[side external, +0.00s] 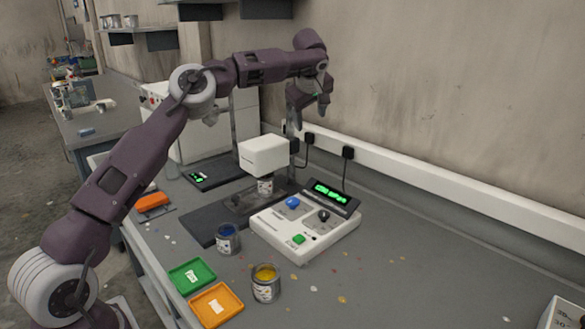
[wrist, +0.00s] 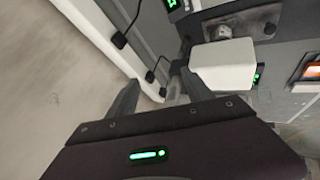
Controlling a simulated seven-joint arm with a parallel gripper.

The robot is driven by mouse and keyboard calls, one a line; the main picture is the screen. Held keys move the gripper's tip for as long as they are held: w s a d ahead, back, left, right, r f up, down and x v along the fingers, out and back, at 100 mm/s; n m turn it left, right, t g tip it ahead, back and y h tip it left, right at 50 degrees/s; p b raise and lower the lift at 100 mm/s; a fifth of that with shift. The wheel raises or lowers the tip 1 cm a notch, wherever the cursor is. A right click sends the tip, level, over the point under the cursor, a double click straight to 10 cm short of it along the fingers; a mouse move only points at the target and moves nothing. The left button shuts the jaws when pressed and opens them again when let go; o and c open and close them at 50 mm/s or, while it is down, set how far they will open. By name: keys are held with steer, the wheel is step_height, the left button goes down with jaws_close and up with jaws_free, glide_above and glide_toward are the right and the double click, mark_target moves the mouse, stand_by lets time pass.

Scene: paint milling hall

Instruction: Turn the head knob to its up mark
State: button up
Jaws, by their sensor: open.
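A white control box (side external: 283,236) sits on the grey bench in the side external view. A black knob (side external: 323,215), apparently the head knob, is on its top; its pointer and marks are too small to read. A blue button (side external: 293,202) and a green button (side external: 298,239) are also on it, and a lit green display (side external: 331,193) stands at its back. The white mixer head (side external: 264,154) is above a can; it also shows in the wrist view (wrist: 223,65). My gripper (side external: 310,120) is open and empty, high near the wall, well above the knob. I cannot make out the knob in the wrist view.
A blue can (side external: 228,240) and a yellow can (side external: 266,285) stand in front of the box. Green (side external: 191,275) and orange (side external: 216,305) trays lie at the front.

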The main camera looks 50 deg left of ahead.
mark_target(293, 200)
steer(key=s+f+g+h, duration=0.1)
steer(key=s+f, duration=0.1)
steer(key=f, duration=0.3)
steer(key=s+f+g+h, duration=0.2)
steer(key=f, duration=0.2)
steer(key=s+f+g+h, duration=0.1)
steer(key=s+f+g, duration=0.1)
steer(key=f, duration=0.3)
steer(key=shift+s+d+f+h, duration=0.3)
steer(key=shift+s+d+h, duration=0.1)
steer(key=shift+s, duration=0.15)
step_height(293, 200, down, 7)
steer(key=shift+r, duration=0.1)
jaws_close()
